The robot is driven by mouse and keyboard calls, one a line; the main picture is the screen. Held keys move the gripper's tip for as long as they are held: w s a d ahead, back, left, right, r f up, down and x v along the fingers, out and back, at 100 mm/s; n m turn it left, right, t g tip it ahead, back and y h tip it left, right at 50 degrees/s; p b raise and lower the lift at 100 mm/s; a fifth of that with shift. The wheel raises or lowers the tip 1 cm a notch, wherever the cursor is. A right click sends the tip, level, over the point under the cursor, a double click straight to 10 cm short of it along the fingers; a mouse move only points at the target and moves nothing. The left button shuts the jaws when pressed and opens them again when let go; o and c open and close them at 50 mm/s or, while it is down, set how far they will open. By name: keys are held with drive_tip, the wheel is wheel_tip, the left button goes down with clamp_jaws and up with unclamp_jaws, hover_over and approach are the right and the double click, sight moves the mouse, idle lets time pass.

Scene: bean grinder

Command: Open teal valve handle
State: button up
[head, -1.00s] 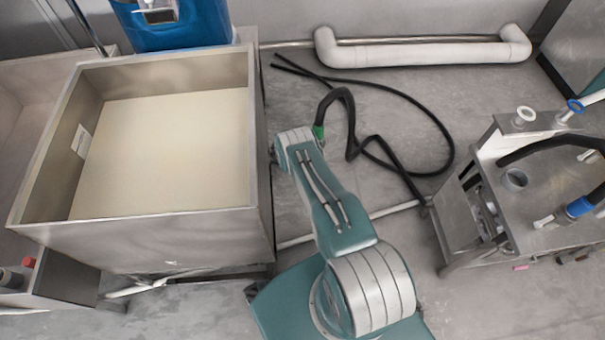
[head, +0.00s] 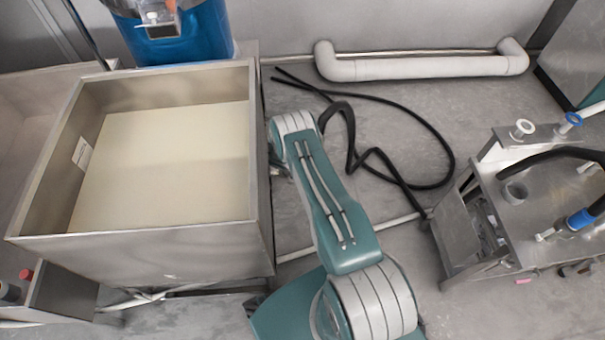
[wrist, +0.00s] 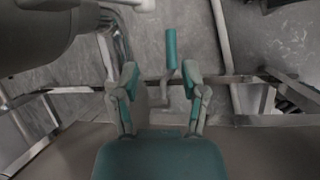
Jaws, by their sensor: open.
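The teal valve handle (wrist: 171,48) shows in the wrist view as a short teal cylinder at the upper middle. A bent grey metal lever (wrist: 165,88) is joined to its lower end and runs down between my fingers. My gripper (wrist: 158,76) is open, its two teal-padded fingers spread apart. In the picture the handle lies mostly beyond the fingertips, right of the midline and closer to the right finger. I cannot tell whether it touches that finger. In the head view neither the handle nor my gripper can be made out.
An open steel tank (head: 150,240) stands left of my arm, with a blue container (head: 180,35) behind it. A steel bench (head: 545,205) with hoses stands at the right. A black hose (head: 425,122) lies on the floor. In the wrist view a metal rail (wrist: 230,79) crosses behind the fingers.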

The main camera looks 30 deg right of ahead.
drive_tip(key=shift+r, duration=1.3)
